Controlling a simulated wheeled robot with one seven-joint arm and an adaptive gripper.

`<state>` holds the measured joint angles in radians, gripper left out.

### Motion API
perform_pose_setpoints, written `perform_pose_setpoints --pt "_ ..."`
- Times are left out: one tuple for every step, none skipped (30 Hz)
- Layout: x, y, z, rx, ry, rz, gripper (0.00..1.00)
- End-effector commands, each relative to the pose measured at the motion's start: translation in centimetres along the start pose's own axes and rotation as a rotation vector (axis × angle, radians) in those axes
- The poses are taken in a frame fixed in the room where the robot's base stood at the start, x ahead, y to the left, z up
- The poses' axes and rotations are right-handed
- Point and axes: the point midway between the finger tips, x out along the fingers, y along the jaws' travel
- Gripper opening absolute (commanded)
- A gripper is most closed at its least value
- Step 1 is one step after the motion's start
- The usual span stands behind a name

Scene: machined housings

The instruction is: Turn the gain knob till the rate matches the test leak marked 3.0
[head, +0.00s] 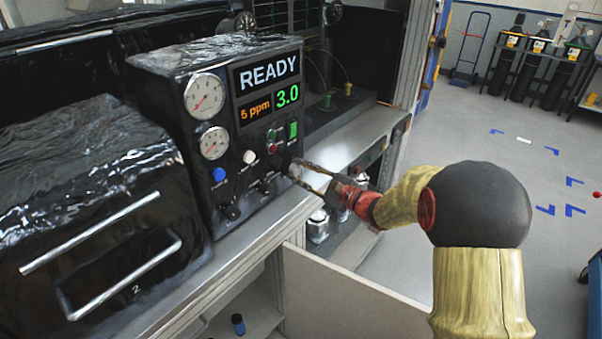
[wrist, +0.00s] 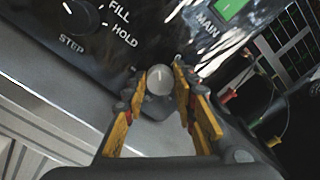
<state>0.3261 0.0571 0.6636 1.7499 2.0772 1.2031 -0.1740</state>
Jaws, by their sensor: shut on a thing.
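The black control box (head: 170,90) stands on the bench in the head view. Its display (head: 268,85) reads READY, 5 ppm in orange and 3.0 in green. My gripper (head: 295,170) reaches the lower right of its front panel. In the wrist view my gripper (wrist: 163,88) has its yellow-edged fingers shut around a round grey knob (wrist: 159,80) with a light pointer mark. The knob's own label is not readable, so I cannot confirm that it is the gain knob. Another black knob (wrist: 82,18), marked STEP, FILL and HOLD, sits at the upper left of the wrist view.
Two round gauges (head: 204,96) and a blue button (head: 219,174) are on the panel. A green MAIN switch (wrist: 228,8) is near the gripper. A black-covered unit with metal handles (head: 90,232) stands to the left. Gas cylinders (head: 538,62) stand far back; the floor at right is largely clear.

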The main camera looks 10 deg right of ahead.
Motion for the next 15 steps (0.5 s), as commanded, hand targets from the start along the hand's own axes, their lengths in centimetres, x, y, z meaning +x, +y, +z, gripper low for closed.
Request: perform_pose_setpoints --pt "-0.01 0.04 -0.02 0.001 0.0 0.001 0.29" --pt "-0.01 0.04 -0.02 0.001 0.0 0.0 0.31" --pt "-0.01 0.04 -0.02 0.001 0.0 0.0 0.33" --pt "0.0 0.04 -0.02 0.001 0.0 0.0 0.35" --pt "0.0 0.03 -0.02 0.001 0.0 0.0 0.36" --pt "0.0 0.03 -0.02 0.001 0.0 0.0 0.39" --pt "0.0 0.03 -0.02 0.001 0.0 0.0 0.4" --pt "0.0 0.02 -0.02 0.001 0.0 0.0 0.42" --pt "0.0 0.02 -0.02 0.001 0.0 0.0 0.44" --pt "0.0 0.02 -0.02 0.001 0.0 0.0 0.45" --pt "0.0 0.02 -0.02 0.001 0.0 0.0 0.45" --pt "0.0 0.02 -0.02 0.001 0.0 0.0 0.45" --pt "0.0 0.02 -0.02 0.001 0.0 0.0 0.45" --pt "0.0 0.02 -0.01 0.001 0.0 0.0 0.45" --pt "0.0 0.02 -0.01 0.001 0.0 0.0 0.45"
